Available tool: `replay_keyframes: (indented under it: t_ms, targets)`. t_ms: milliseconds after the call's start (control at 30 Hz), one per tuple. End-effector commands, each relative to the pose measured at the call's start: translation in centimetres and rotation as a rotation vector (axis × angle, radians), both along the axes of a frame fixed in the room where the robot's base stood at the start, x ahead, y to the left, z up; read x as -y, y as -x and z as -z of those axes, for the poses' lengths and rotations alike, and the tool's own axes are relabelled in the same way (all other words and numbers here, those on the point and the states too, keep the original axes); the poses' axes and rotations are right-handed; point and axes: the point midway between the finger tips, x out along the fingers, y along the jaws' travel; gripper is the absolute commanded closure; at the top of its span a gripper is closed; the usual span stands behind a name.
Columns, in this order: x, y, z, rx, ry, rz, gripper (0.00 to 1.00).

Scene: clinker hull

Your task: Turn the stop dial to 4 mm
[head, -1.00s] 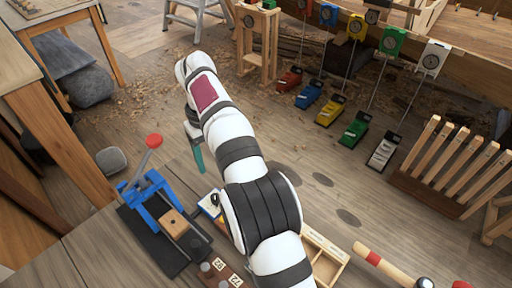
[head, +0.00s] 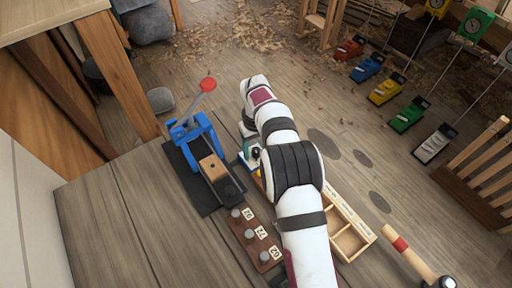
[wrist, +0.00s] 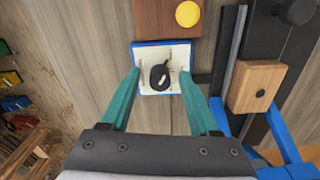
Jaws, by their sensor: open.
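The stop dial (wrist: 147,52) is a white square plate with a blue edge and a black pointed knob (wrist: 160,76) at its middle. Small marks on the plate are too small to read. In the head view the dial (head: 251,157) shows beside the blue press, partly covered by my arm. My gripper (wrist: 160,80) has teal fingers, open, one on each side of the knob over the plate. A gap shows between knob and fingers; I cannot tell how high the tips are above the plate.
A blue press (head: 197,133) with a red-tipped lever and wood block (head: 213,167) stands close to the dial. A brown board (head: 256,238) with knobs and number tags lies nearby. A compartment tray (head: 350,236) and a mallet (head: 408,256) are to the right. The bench's left front is clear.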

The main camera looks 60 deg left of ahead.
Motion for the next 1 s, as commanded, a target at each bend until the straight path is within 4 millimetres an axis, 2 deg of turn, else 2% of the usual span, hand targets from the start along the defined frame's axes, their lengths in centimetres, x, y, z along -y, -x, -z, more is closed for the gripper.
replay_keyframes:
  t_ms: [100, 433, 767, 1000]
  targets:
    - [0.0, 0.0, -0.03, 0.0, 0.0, 0.0, 0.4]
    - [-0.01, 0.0, -0.07, 0.0, 0.0, 0.0, 0.99]
    - [-0.01, 0.0, -0.09, 0.0, 0.0, 0.013, 1.0]
    - [-0.05, -0.01, -0.11, 0.0, 0.0, 0.117, 1.0]
